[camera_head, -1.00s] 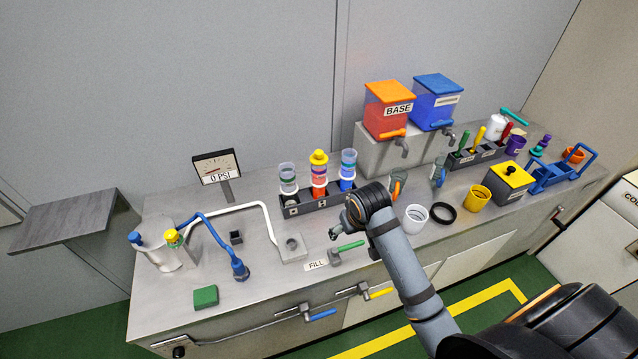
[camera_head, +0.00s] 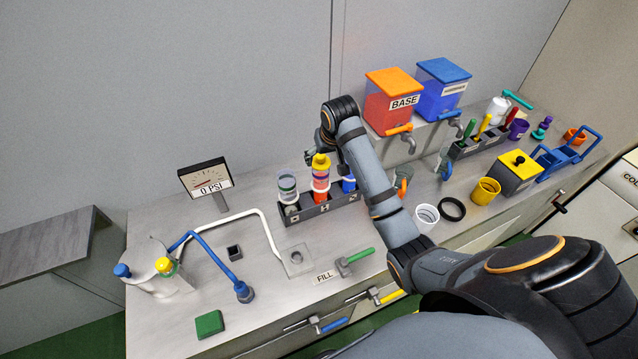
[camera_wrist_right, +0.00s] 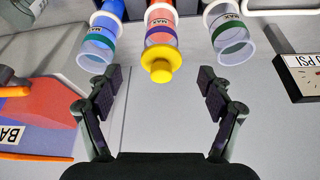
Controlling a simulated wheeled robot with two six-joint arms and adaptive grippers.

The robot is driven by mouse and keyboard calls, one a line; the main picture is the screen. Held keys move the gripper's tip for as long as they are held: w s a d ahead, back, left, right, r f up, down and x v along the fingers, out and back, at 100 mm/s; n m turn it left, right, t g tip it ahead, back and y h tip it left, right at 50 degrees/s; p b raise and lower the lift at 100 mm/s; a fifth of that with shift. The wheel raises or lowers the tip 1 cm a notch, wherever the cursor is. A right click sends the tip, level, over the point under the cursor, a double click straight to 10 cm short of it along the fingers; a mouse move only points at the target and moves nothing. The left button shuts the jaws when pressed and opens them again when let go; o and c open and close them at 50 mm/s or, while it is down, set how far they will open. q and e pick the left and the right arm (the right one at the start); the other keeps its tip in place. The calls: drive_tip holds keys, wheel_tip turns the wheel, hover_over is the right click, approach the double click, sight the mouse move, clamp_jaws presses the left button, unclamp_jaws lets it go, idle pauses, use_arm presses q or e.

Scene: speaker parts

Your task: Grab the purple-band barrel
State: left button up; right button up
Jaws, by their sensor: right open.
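The purple-band barrel (camera_head: 320,183) is the middle one of three, filled red-orange and topped with a yellow cap. It stands upright in a dark rack (camera_head: 330,204). In the right wrist view the barrel (camera_wrist_right: 159,34) shows its purple band just behind the yellow cap (camera_wrist_right: 160,67). My right gripper (camera_head: 317,148) is above and close to the cap. In the wrist view its open fingers (camera_wrist_right: 160,84) lie on either side of the cap's line, empty. My arm partly hides the blue barrel (camera_head: 348,184). My left gripper is out of view.
A clear barrel with a green band (camera_head: 287,184) stands left of the middle one. The BASE tank (camera_head: 390,105) and blue tank (camera_head: 440,92) stand to the right. The gauge (camera_head: 205,179) stands left. The front-left counter has free room.

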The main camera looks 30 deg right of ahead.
sight(322, 160)
drive_tip(key=x, duration=0.2)
drive_tip(key=shift+f+p, duration=0.3)
drive_tip(key=shift+w+d+f+p, duration=0.15)
drive_tip(key=shift+w+f+p, duration=0.65)
drive_tip(key=shift+w+f, duration=0.35)
drive_tip(key=shift+p+x, duration=0.45)
drive_tip(key=shift+x, duration=1.4)
drive_tip(key=shift+r, duration=0.1)
drive_tip(key=c, duration=1.2)
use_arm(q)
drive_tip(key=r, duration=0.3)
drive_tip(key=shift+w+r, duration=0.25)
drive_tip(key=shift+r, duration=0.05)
use_arm(e)
clamp_jaws()
